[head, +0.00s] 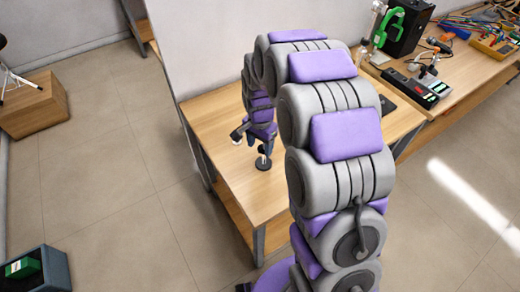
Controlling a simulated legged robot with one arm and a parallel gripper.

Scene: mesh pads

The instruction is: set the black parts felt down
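My gripper (256,137) is at the end of my purple and grey arm, low over the left part of the wooden table (215,115). It is small and partly covered by my own arm, so I cannot tell whether its fingers are open or shut. A small round black piece (263,163) shows just below it, at or near the tabletop. I cannot tell if the gripper touches it or if it is the felt. A flat dark item (387,105) lies on the table's right part, partly hidden behind my arm; it may be the black felt.
A grey panel (205,40) stands behind the table. The table's front left is bare.

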